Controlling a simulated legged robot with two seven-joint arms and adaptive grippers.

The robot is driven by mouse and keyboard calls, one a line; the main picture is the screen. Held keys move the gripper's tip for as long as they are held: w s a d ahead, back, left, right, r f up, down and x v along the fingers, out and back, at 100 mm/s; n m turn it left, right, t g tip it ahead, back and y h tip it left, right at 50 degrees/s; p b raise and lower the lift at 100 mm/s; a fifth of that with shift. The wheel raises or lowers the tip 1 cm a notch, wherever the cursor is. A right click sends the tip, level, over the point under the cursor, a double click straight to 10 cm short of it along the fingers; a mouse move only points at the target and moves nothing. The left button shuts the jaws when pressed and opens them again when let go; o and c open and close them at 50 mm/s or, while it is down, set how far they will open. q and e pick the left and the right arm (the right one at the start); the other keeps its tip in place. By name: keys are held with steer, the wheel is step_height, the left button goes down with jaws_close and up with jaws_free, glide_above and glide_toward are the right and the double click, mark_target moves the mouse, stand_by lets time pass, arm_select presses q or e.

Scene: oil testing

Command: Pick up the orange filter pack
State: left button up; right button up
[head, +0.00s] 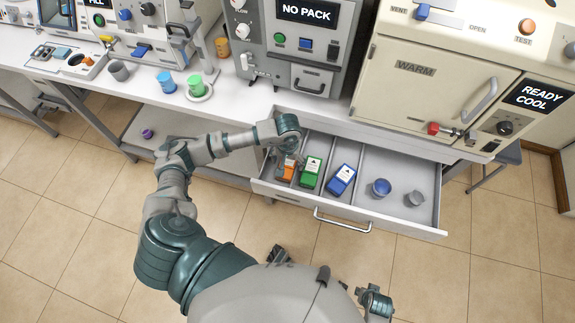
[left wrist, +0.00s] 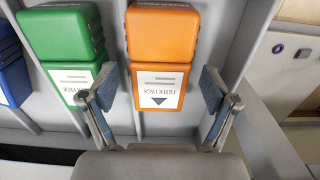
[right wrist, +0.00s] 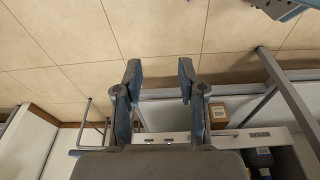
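The orange filter pack (head: 289,171) stands in the left part of the open drawer (head: 408,226), partly hidden by my left gripper (head: 287,155) in the head view. In the left wrist view, the pack (left wrist: 163,60) has a white label with an arrow. The fingers of my left gripper (left wrist: 160,92) are open on either side of its lower end, with visible gaps. A green pack (head: 311,171) stands beside it, then a blue pack (head: 342,180). My right gripper (right wrist: 160,78) is open and empty, over the floor away from the drawer.
The drawer also holds a blue cup (head: 381,188) and a grey cup (head: 414,199), with dividers between compartments. The counter (head: 225,110) and the NO PACK machine (head: 295,45) stand behind. A beige WARM oven (head: 430,85) is at right. Tiled floor lies in front.

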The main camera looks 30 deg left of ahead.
arm_select(q)
steer(key=c, duration=1.2)
steer(key=shift+r, duration=0.1)
